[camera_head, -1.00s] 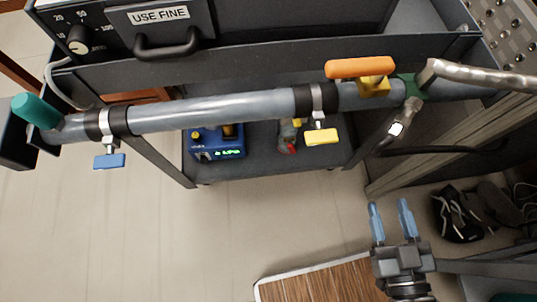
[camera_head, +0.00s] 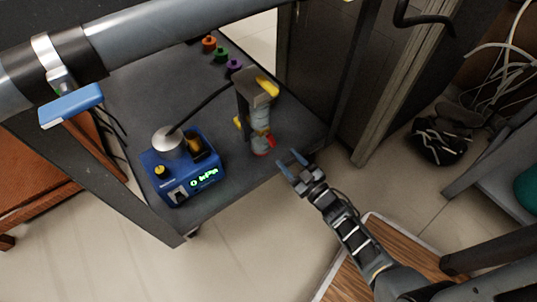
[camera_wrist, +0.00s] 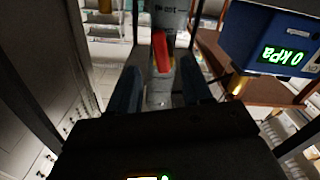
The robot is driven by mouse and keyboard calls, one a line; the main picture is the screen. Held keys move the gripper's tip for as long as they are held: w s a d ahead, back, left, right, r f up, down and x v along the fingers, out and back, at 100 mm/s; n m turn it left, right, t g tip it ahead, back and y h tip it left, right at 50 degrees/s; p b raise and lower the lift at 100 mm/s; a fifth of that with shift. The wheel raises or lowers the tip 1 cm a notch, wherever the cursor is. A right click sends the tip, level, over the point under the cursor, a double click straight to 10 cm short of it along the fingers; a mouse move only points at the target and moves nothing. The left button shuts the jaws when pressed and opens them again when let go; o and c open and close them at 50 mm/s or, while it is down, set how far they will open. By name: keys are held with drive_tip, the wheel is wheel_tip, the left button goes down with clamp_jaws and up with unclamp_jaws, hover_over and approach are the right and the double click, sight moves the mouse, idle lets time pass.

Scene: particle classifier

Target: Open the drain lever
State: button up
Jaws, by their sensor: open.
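A small red lever (camera_head: 270,141) sits low on the side of an upright clear cylinder (camera_head: 259,119) with a dark cap, standing on a dark shelf (camera_head: 215,118). It looks like the drain lever. In the wrist view the red lever (camera_wrist: 161,52) stands upright in front of the cylinder, ahead of my fingers and between them in the picture. My gripper (camera_head: 290,158) is open and empty at the shelf's front edge, to the lower right of the lever, apart from it. In the wrist view the dark gripper body hides the lower middle.
A blue pump box (camera_head: 188,175) with a green display stands left of the cylinder, and a black hose joins them. It also shows close on the right in the wrist view (camera_wrist: 272,40). A grey pipe (camera_head: 160,35) with a blue-handled clamp (camera_head: 70,104) crosses overhead. Cabinet posts stand right.

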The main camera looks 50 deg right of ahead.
sight(274, 144)
drive_tip(key=b+x, duration=0.2)
drive_tip(key=x, duration=0.5)
clamp_jaws()
idle(0.4)
